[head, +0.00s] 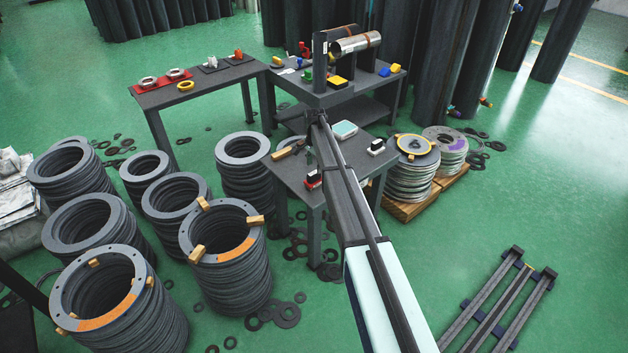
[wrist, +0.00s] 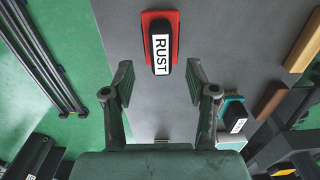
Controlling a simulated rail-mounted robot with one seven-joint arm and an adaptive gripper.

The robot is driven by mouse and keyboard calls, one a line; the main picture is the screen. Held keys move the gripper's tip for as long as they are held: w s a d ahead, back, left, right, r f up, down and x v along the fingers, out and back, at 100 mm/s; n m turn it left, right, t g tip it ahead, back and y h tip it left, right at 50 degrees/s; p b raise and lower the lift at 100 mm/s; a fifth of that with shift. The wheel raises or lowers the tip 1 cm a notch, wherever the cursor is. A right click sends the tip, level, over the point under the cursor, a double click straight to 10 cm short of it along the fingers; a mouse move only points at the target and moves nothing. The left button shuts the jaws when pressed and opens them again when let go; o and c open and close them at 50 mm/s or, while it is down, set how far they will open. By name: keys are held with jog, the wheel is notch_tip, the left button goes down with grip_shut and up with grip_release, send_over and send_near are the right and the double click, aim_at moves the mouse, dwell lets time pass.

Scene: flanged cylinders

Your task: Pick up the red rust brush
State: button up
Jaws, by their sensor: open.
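The red rust brush (wrist: 160,42) lies on the grey table top (wrist: 220,40) in the wrist view. It has a red base, a black grip and a white label reading RUST. In the head view the same brush (head: 313,179) sits near the front edge of the small table, left of my arm. My gripper (wrist: 159,75) is open and empty, with its fingers spread to either side of the brush's near end in the picture. I cannot tell its height above the brush. In the head view my arm hides the gripper's fingers.
A teal-based brush (wrist: 233,117) and brown blocks (wrist: 268,101) lie right in the wrist view. Open floor (head: 560,190) lies right.

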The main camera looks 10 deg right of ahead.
aim_at(314, 173)
jog(key=shift+a+f+p, duration=0.15)
jog(key=shift+f+p, duration=0.5)
jog(key=shift+f, duration=2.15)
grip_shut()
